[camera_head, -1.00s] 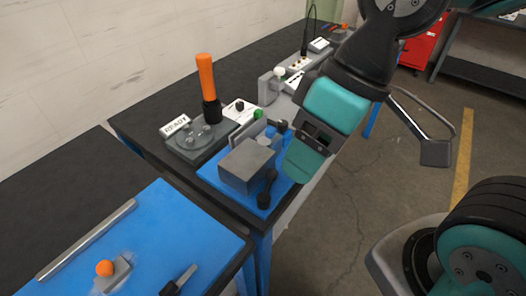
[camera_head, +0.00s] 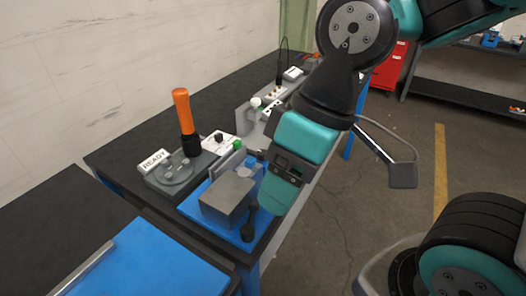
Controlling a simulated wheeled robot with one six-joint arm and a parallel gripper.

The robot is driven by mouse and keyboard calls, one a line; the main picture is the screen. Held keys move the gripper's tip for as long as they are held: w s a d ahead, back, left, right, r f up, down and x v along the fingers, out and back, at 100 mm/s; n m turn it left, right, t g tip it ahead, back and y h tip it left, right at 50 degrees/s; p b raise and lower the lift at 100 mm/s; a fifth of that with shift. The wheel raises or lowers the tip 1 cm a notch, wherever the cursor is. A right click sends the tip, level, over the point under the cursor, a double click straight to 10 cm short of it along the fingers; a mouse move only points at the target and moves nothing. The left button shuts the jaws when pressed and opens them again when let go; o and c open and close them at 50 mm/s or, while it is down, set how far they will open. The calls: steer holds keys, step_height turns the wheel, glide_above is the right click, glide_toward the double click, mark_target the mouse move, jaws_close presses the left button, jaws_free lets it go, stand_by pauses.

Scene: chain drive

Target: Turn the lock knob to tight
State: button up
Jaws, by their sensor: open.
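The fixture stands on a blue mat (camera_head: 196,207) on the dark bench, with a grey block (camera_head: 228,198) on it. A black lever with a round end (camera_head: 249,224) stands at the block's right front. A green knob (camera_head: 238,146) sits behind the block, and a small black knob (camera_head: 219,138) sits on a white plate (camera_head: 213,147). I cannot tell which of these is the lock knob, and no tight mark is readable. My gripper (camera_head: 275,200) is open, pointing down just right of the block and lever. It hides part of the fixture's right side; contact cannot be told.
More fixtures with a white knob (camera_head: 256,102) stand farther along the bench. A second blue-topped table (camera_head: 145,265) is at front left. Open floor (camera_head: 345,220) lies to the right.

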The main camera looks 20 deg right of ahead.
steer(key=w+d+f+n+h+b, duration=0.1)
steer(key=w+d+n, duration=0.15)
steer(key=w, duration=0.65)
steer(key=w+d+n+h+b, duration=0.1)
steer(key=w+n, duration=0.3)
steer(key=w, duration=0.5)
steer(key=n+h+b, duration=0.1)
steer(key=n+h, duration=0.1)
steer(key=n, duration=0.6)
glide_toward(262, 151)
step_height(262, 151, down, 10)
steer(key=p, duration=0.3)
steer(key=shift+s+a, duration=0.1)
steer(key=shift+a, duration=0.05)
steer(key=c, duration=0.9)
